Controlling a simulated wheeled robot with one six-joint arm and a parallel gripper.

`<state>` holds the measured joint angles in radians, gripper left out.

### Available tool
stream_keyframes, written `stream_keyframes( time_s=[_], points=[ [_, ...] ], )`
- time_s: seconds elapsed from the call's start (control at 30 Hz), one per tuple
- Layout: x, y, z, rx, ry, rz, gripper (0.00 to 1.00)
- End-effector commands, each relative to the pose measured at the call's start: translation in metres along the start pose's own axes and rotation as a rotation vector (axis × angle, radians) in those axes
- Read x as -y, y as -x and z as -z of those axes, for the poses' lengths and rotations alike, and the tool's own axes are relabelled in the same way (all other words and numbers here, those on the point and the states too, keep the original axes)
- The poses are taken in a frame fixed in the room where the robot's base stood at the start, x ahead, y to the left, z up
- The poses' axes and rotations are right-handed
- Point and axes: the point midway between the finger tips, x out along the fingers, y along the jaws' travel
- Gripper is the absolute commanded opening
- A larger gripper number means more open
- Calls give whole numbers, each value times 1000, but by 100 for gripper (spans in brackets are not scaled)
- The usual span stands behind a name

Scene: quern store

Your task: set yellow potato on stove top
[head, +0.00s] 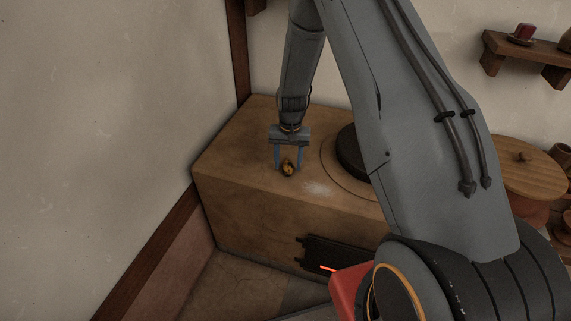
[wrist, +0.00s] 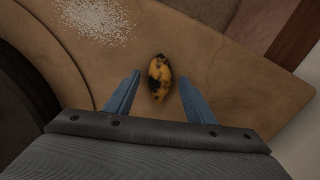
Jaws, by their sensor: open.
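The yellow potato (head: 287,167), with dark patches, lies on the stove top (head: 240,150), a tan block surface. It also shows in the wrist view (wrist: 160,77), just beyond and between the blue fingertips. My gripper (head: 288,168) is open above the stove top, its fingers on either side of the potato in the head view. In the wrist view there are clear gaps between the potato and both fingers (wrist: 161,97). Whether the potato touches the surface all round cannot be told, but it appears to rest on it.
A round dark plate (head: 352,153) is set in the stove top to the right, partly hidden by my arm. A pale speckled patch (head: 318,188) lies near the potato. A wooden-lidded pot (head: 520,165) stands at the right. The wall bounds the stove at left.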

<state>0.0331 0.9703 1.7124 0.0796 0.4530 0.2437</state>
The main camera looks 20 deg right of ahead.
Motion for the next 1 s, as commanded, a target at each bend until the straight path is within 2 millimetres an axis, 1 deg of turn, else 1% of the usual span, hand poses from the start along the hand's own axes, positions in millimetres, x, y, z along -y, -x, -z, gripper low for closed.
stream_keyframes(
  time_s=[0.17, 0.4, 0.5, 0.6, 0.77, 0.87, 0.97, 1.0],
  points=[
    [0, 29, 2, -4, 0, 1, 50],
    [0, 76, 2, -5, 0, 1, 50],
    [0, 91, 1, -4, 0, 1, 50],
    [0, 103, 1, -3, 0, 1, 50],
    [-1, 115, -2, -2, 3, 0, 50],
    [-4, 128, -14, -4, 21, 0, 50],
    [-11, 148, -40, -8, 59, -2, 50],
    [-16, 158, -54, -9, 78, -3, 50]
  ],
)
